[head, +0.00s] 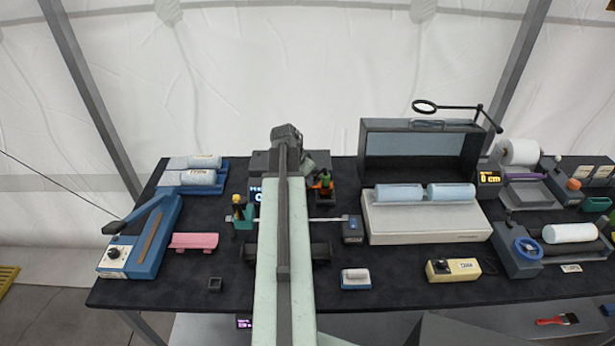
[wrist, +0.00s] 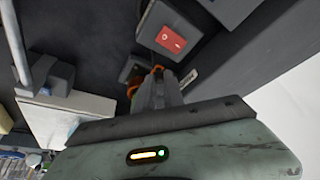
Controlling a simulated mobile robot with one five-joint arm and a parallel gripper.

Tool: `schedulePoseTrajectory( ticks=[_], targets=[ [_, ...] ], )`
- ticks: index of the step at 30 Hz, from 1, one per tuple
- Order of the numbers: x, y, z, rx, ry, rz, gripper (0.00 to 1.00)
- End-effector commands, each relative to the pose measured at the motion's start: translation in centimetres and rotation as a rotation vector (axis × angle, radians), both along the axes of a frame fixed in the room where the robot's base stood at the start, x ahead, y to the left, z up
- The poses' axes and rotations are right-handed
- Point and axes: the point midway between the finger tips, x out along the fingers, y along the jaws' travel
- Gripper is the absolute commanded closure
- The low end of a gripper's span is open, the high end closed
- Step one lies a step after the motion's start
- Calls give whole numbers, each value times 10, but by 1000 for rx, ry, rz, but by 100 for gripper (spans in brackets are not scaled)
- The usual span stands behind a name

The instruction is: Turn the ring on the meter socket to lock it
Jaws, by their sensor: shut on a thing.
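My gripper (wrist: 160,88) shows in the wrist view, pointing at a dark block. It is shut on an orange part (wrist: 134,86) whose curved edge shows beside the fingers. This may be the ring, but the fingers hide most of it. In the head view my arm crosses the middle of the table, and its end is bent over the back. Orange and green pieces (head: 325,180) show just right of it. I cannot make out the whole meter socket or how far the ring is turned. A blue-lit display (head: 257,194) shows left of my arm, partly covered.
In the wrist view, a box with a red switch (wrist: 171,40) stands close to the fingers. In the head view, a green holder (head: 243,222) stands left of my arm. A large open case (head: 425,222) stands to the right. Bare dark table (head: 400,280) shows along the front.

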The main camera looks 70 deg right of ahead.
Motion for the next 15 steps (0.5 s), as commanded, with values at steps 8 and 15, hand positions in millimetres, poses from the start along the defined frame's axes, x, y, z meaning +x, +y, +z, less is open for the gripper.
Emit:
schedulePoseTrajectory(
  ticks=[8, 15],
  targets=[
    [0, 2, 0, 5, 0, 19, 100],
    [0, 2, 0, 3, 0, 17, 66]
  ],
)
